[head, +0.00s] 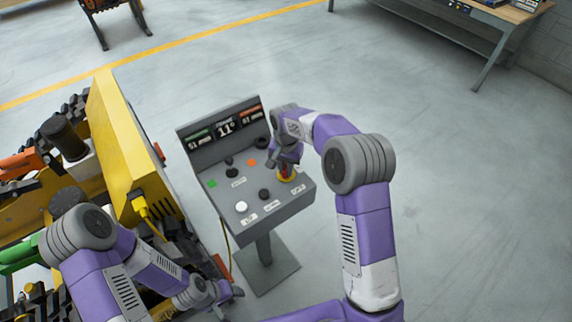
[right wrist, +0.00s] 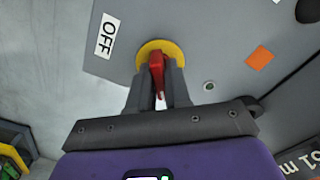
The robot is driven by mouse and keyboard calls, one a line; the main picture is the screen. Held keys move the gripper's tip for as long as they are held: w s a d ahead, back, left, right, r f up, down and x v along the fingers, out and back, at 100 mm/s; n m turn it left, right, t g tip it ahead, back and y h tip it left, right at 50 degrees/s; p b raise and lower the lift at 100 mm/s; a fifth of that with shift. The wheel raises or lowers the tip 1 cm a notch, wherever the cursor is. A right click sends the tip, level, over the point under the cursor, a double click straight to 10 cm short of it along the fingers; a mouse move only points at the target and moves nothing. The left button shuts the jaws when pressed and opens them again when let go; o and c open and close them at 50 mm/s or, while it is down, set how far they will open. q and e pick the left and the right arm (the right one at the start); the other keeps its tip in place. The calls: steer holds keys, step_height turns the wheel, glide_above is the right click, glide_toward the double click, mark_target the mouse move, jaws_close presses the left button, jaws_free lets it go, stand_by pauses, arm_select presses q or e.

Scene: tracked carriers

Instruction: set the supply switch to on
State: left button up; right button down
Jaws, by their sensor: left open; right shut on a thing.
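The supply switch has a red handle (right wrist: 156,66) on a round yellow base (right wrist: 174,47). It sits on the right side of the grey control panel (head: 228,195), where the yellow base also shows in the head view (head: 288,179). My right gripper (head: 286,163) is over the switch, with its fingers shut on the red handle; it fills the lower middle of the right wrist view (right wrist: 157,80). An OFF label (right wrist: 108,35) is beside the base. My left gripper (head: 232,292) is open and low, left of the panel's pedestal. The fingers partly hide the handle.
The panel also carries a display (head: 226,127), a white button (head: 241,207), black knobs, and green and orange squares. A yellow tracked machine (head: 120,140) stands close on the left. A workbench (head: 480,15) is at the back right. The floor right of the panel is clear.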

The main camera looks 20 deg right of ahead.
steer(key=m+p, duration=0.1)
steer(key=m, duration=0.2)
steer(key=shift+r+m, duration=0.1)
steer(key=shift+m, duration=0.3)
steer(key=shift+m+p, duration=0.75)
steer(key=shift+m, duration=1.05)
steer(key=c, duration=1.2)
jaws_free()
steer(key=shift+o, duration=0.2)
step_height(320, 180, up, 7)
steer(key=shift+r+p, duration=0.2)
steer(key=shift+p, duration=0.3)
